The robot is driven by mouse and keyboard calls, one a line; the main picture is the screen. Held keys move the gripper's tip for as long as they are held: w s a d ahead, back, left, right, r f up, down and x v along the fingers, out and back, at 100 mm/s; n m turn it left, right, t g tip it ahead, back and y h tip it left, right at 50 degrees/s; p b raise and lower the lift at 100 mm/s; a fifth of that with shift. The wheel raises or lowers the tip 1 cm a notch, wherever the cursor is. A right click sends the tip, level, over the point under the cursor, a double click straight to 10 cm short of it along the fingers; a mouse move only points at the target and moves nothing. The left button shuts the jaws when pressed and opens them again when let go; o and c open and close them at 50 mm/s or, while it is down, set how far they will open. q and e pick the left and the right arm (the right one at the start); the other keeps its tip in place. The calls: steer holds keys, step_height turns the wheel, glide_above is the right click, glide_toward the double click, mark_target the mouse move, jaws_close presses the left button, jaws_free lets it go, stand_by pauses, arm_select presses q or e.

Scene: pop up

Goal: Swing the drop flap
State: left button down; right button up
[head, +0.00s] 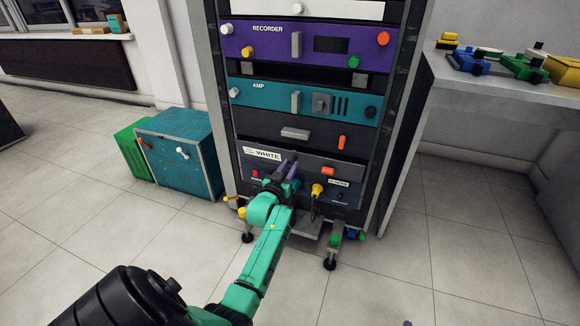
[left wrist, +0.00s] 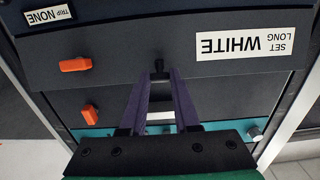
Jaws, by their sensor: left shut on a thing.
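The drop flap seems to be the dark lower panel (head: 304,168) of the rack; I cannot clearly tell its edges. It carries a label reading WHITE and an orange tab (head: 327,170). In the left wrist view, where the picture is upside down, the dark panel (left wrist: 140,52) shows the same label and a small dark knob (left wrist: 158,64). My left gripper (head: 292,162) reaches the panel right of the WHITE label. Its purple fingers (left wrist: 159,74) are shut on the small knob. The fingers and arm hide part of the panel. My right gripper is not in view.
Above are a dark drawer (head: 300,133), a teal AMP unit (head: 262,98) and a purple RECORDER unit (head: 272,50). A yellow knob (head: 317,189) sits close right of my gripper. A teal box (head: 190,150) stands left; a table (head: 500,92) is at right.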

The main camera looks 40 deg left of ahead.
arm_select(q)
steer(key=shift+s+f, duration=0.1)
steer(key=shift+s+d+f, duration=0.15)
steer(key=shift+s+f, duration=0.25)
steer(key=shift+f, duration=0.15)
steer(key=shift+s+d+f, duration=0.15)
steer(key=shift+s+f, duration=0.25)
steer(key=shift+f, duration=0.1)
steer(key=shift+s+d+f+b, duration=0.1)
steer(key=shift+s+f+b, duration=0.2)
steer(key=shift+f, duration=0.3)
steer(key=shift+s+d+f+b, duration=0.1)
steer(key=shift+s+f+b, duration=0.15)
steer(key=shift+f, duration=0.35)
step_height(320, 180, down, 3)
steer(key=shift+s+r+b, duration=0.15)
steer(key=shift+r+b, duration=0.05)
steer(key=shift+b, duration=0.6)
steer(key=shift+f, duration=0.1)
